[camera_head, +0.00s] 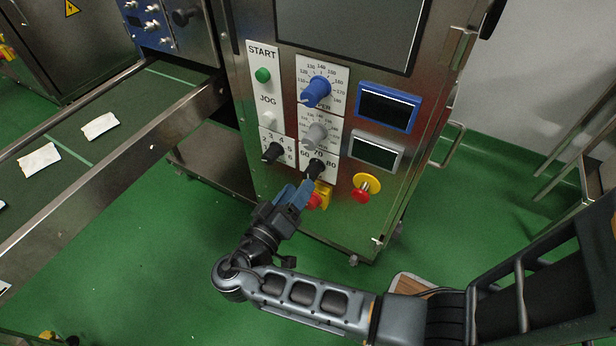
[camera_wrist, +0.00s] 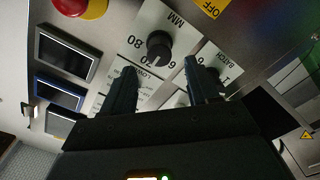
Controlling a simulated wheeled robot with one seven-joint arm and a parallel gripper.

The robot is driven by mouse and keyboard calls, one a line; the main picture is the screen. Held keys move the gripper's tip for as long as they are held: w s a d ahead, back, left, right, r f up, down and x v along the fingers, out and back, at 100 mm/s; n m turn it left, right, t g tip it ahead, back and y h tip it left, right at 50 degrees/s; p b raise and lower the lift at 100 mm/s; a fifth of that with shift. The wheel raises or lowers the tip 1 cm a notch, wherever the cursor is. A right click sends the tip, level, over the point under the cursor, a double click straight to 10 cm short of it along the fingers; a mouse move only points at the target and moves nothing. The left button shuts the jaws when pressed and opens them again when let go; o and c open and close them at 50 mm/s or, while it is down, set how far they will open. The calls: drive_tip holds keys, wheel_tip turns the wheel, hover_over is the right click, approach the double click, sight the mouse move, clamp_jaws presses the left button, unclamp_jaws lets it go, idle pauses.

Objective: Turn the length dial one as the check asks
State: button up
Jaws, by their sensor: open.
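The length dial (camera_head: 314,168) is a black knob on a white plate marked 60, 70 and 80, low on the steel machine's front panel. In the wrist view the dial (camera_wrist: 160,44) shows upside down with the mark MM; I cannot surely tell which number it points at. My gripper (camera_head: 304,188) is just below and in front of it in the head view. In the wrist view my gripper (camera_wrist: 160,68) is open, with its two dark fingers on either side of the knob's line and nothing between them. I cannot tell whether they touch the panel.
Beside the dial are a batch dial (camera_head: 272,152), a grey knob (camera_head: 315,134), a blue knob (camera_head: 315,92) and a red emergency button (camera_head: 362,192). Two dark displays, one blue-framed (camera_head: 388,107), have no readable text. A conveyor (camera_head: 110,150) with white packets runs at left.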

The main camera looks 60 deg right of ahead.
sight(308, 176)
drive_tip(key=d, duration=0.5)
drive_tip(key=shift+d, duration=0.35)
drive_tip(key=c, duration=1)
